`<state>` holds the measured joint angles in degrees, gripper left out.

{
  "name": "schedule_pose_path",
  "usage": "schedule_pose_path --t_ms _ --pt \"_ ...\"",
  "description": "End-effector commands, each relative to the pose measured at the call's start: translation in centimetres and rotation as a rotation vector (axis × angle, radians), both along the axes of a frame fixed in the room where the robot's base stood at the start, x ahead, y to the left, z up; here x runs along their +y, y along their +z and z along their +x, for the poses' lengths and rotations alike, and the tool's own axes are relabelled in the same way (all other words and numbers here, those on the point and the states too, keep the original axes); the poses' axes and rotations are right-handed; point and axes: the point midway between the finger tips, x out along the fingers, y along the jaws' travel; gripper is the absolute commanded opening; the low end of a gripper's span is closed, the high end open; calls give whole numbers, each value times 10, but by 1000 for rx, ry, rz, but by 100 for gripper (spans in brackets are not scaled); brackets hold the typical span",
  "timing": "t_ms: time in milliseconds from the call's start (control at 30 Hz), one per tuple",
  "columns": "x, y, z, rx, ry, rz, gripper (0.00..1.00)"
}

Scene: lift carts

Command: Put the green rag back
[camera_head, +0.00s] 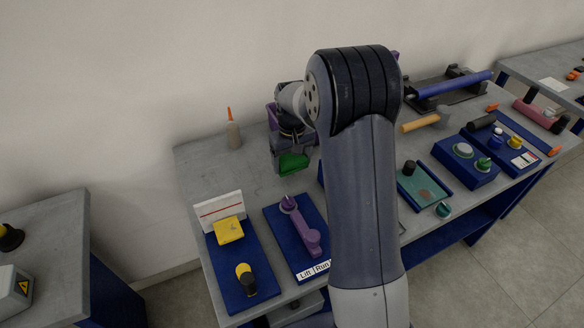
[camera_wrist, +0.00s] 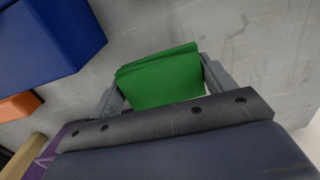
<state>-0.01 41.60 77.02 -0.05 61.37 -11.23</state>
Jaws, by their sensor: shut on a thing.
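The green rag (camera_head: 293,163) is a small folded green cloth. It also fills the space between the fingers in the wrist view (camera_wrist: 158,78). My gripper (camera_head: 291,158) is shut on it at the back left part of the grey table (camera_head: 200,168). In the wrist view one grey finger shows on each side of the rag. I cannot tell whether the rag touches the table top. My own arm hides part of the middle of the table in the head view.
A bottle with an orange tip (camera_head: 233,130) stands to the left of my gripper. In front are a blue board with a purple lever (camera_head: 302,226) and a blue board with yellow parts (camera_head: 229,231). Panels with knobs (camera_head: 466,161) stand on the right. The back left table top is mostly bare.

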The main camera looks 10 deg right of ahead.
Motion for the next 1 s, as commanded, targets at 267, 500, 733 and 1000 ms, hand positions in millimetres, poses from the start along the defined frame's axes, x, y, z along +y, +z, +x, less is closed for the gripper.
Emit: schedule_pose_path --t_ms 267,500,733,1000 --pt "0 -34 -1 3 0 0 56" --pt "0 -36 0 -1 0 0 56" --pt "0 -39 0 -1 0 0 85" --pt "0 -39 0 -1 0 0 99"
